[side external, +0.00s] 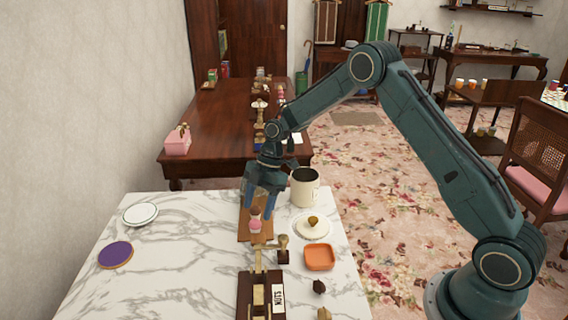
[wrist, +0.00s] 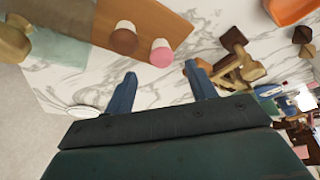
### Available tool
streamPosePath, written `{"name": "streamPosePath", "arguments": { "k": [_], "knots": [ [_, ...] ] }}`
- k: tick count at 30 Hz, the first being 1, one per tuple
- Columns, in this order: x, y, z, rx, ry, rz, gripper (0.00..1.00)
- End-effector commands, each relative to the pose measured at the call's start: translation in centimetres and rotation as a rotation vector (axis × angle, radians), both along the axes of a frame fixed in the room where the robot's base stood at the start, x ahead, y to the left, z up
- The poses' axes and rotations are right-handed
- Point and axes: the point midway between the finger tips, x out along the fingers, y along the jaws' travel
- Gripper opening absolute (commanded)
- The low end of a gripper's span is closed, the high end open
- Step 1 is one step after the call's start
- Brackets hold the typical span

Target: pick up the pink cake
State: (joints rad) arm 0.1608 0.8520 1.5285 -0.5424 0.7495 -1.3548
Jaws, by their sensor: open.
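The pink cake (side external: 255,227) is a small pink-topped cupcake with a pale base, near the front end of a brown wooden board (side external: 245,236). In the wrist view the pink cake (wrist: 161,57) lies just beyond my fingertips, between their lines. A brown-topped cake (wrist: 124,40) is beside it on the board (wrist: 165,22). My gripper (side external: 261,205) points down close above and behind the pink cake. In the wrist view my gripper (wrist: 160,68) is open, with nothing between its fingers. The fingers partly hide the board in the side view.
A cream mug (side external: 305,187), a plate with a small item (side external: 314,229), an orange dish (side external: 319,257) and a wooden stamp-like piece (side external: 283,250) stand right of the cake. A dark wooden rack (side external: 244,292) lies in front.

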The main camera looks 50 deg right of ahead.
Motion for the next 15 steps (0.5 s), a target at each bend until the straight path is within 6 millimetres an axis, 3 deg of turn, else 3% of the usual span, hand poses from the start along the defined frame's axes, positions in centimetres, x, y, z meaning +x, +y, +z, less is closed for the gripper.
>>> {"name": "streamPosePath", "arguments": {
  "k": [5, 15],
  "knots": [
    [-0.1, 0.3, -0.6, 0.000, 0.002, 0.001, 0.56],
    [-0.4, 1.8, -4.0, 0.000, 0.003, 0.001, 0.56]
  ]
}}
